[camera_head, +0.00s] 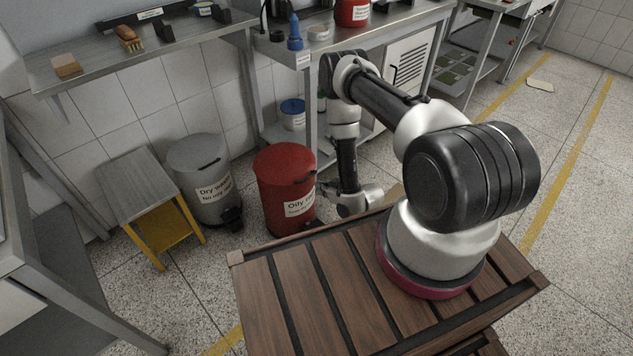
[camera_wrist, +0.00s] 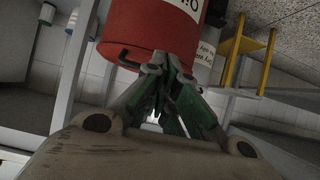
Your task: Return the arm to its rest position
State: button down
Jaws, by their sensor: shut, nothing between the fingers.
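My arm rises from its round base on the slatted wooden top, reaches back to a raised elbow, and hangs down beyond the top's far edge. My gripper (camera_head: 327,188) is at its lower end, small and partly hidden in the head view, beside the right side of the red "Oily" bin (camera_head: 272,178). In the wrist view my gripper (camera_wrist: 170,66) has its fingers together with nothing seen between them. The red bin (camera_wrist: 148,30) fills the upper middle there, behind the fingertips. I cannot tell whether they touch it.
A grey "Dry waste" bin (camera_head: 199,165) and a yellow-legged stool (camera_head: 140,178) stand left of the red bin. A metal workbench (camera_head: 365,38) with bottles is behind my arm. A pale flat piece (camera_head: 540,85) lies on the open floor at right.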

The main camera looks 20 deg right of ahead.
jog(key=s+d+f+g+h, duration=0.25)
jog(key=s+f+g, duration=0.6)
jog(key=s, duration=0.75)
jog(key=s+d+r+m+g, duration=0.1)
jog(key=s+d+r, duration=0.1)
jog(key=d, duration=0.2)
jog(key=d+r+m+g+h, duration=0.1)
jog(key=d+r+g, duration=0.15)
jog(key=r, duration=1.45)
jog(key=d+r+m+g+h, duration=0.1)
jog(key=r+m+g+h, duration=0.15)
jog(key=r, duration=1.45)
jog(key=s+a+r+t, duration=0.1)
jog(key=s+r, duration=0.3)
jog(key=r, duration=0.7)
jog(key=s+a+r+t+y, duration=0.1)
jog(key=s+r+t, duration=0.2)
jog(key=r, duration=0.9)
jog(key=s+a+r+t, duration=0.1)
jog(key=s+r+t, duration=0.3)
jog(key=r, duration=0.8)
jog(key=shift+s+a+r, duration=0.2)
jog(key=shift+s+a, duration=0.05)
jog(key=shift+s, duration=0.05)
